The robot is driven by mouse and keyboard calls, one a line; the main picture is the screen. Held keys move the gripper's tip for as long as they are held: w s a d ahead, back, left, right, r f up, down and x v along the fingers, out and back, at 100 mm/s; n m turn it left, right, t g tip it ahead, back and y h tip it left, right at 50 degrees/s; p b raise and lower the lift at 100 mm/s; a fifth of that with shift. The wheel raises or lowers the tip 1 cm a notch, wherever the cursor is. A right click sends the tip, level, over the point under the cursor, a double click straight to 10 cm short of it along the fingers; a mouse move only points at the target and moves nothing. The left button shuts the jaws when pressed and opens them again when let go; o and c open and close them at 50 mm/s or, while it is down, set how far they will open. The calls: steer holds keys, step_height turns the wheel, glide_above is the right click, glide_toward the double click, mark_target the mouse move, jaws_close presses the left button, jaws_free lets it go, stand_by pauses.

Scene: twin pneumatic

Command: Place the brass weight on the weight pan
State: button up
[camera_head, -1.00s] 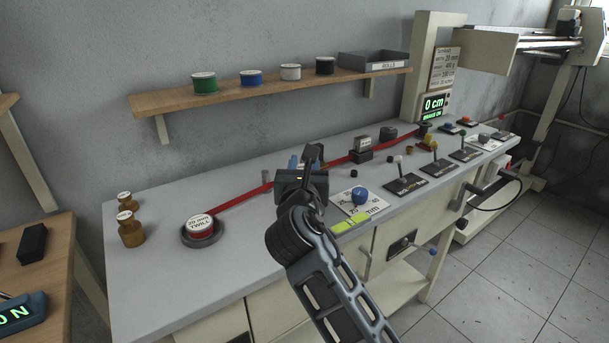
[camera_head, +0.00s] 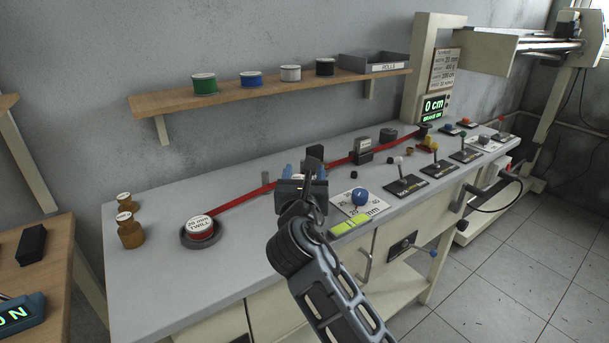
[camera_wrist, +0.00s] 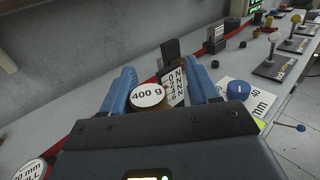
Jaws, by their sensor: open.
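My gripper (camera_head: 292,172) is over the middle of the bench in the head view. Its two blue fingers are apart in the wrist view (camera_wrist: 164,92). A weight (camera_wrist: 148,96) with a round white top marked 400 g shows between the fingers, close to the left one. Two more brass weights, a small one (camera_head: 125,201) and a larger one (camera_head: 130,232), stand at the bench's left end. A scale card with numbers and N (camera_wrist: 173,86) stands just behind the 400 g weight. The weight pan cannot be made out; my gripper hides that spot in the head view.
A red ribbon runs along the bench from the 20 mm twill roll (camera_head: 200,229). A blue knob (camera_head: 360,196) on a white dial plate is right of my gripper. Several levers (camera_head: 405,182) stand farther right. A dark upright block (camera_wrist: 169,50) rises behind the weight.

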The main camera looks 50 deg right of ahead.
steer(key=shift+r, duration=0.25)
steer(key=v, duration=1.2)
steer(key=s+a+f+m+t+y, duration=0.3)
steer(key=s+a+f+m+y, duration=0.65)
steer(key=s+f, duration=0.45)
steer(key=s+a+r+m+y, duration=0.2)
steer(key=s+m, duration=0.6)
steer(key=s+a+r+m+t+y, duration=0.1)
steer(key=s+a+r+m+y, duration=0.1)
steer(key=s+m, duration=0.5)
steer(key=shift+s+a+r+m+y+b, duration=0.4)
steer(key=shift+s+r+y, duration=0.15)
steer(key=shift+s+r, duration=0.15)
steer(key=shift+o, duration=0.4)
steer(key=shift+f, duration=0.1)
